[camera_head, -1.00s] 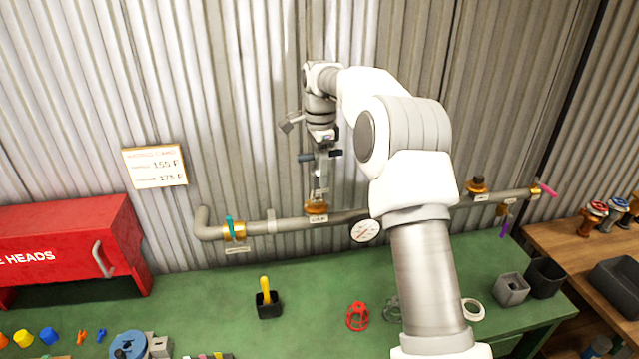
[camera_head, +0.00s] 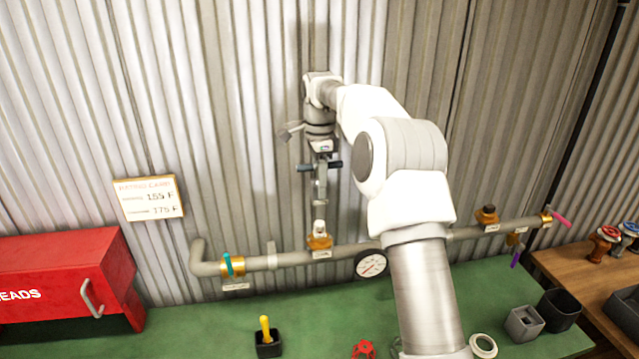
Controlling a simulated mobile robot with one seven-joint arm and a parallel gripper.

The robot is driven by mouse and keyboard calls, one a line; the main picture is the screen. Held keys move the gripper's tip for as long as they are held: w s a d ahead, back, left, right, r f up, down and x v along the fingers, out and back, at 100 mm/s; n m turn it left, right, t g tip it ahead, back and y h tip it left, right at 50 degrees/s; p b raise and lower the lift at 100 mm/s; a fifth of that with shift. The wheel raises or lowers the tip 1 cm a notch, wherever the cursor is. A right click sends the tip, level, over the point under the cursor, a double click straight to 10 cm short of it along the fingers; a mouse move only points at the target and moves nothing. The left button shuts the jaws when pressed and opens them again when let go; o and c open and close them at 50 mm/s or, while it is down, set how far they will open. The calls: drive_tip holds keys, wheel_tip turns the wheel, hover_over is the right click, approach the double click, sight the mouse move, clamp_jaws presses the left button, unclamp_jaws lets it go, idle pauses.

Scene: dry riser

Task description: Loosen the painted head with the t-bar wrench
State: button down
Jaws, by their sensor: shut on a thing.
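My gripper (camera_head: 320,152) points down in front of the corrugated wall and is shut on the t-bar wrench (camera_head: 320,185). The wrench hangs upright, its dark crossbar just below my jaws and its grey shaft pointing down. Below it, a small pale head (camera_head: 319,227) stands on a labelled brass fitting (camera_head: 319,242) on the grey pipe. The wrench's lower end appears just above this head, with a small gap. Paint on the head is too small to make out.
The pipe (camera_head: 290,259) runs along the wall with a teal-handled valve (camera_head: 229,265), a round gauge (camera_head: 371,264) and a dark-topped fitting (camera_head: 487,215). A red cabinet (camera_head: 60,275) stands left. A black holder (camera_head: 268,346) with a yellow handle sits on the green bench (camera_head: 200,325).

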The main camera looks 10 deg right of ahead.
drive_tip(key=b, duration=0.3)
hover_over(320, 223)
drive_tip(key=shift+w+f, duration=0.1)
drive_tip(key=shift+f, duration=2.7)
drive_tip(key=shift+f+b, duration=1.05)
drive_tip(key=shift+f, duration=1.6)
drive_tip(key=shift+r+n+p, duration=0.1)
drive_tip(key=shift+n+p, duration=0.35)
drive_tip(key=shift+n, duration=0.05)
drive_tip(key=shift+n+p, duration=0.45)
drive_tip(key=shift+n, duration=1.85)
drive_tip(key=shift+p, duration=0.3)
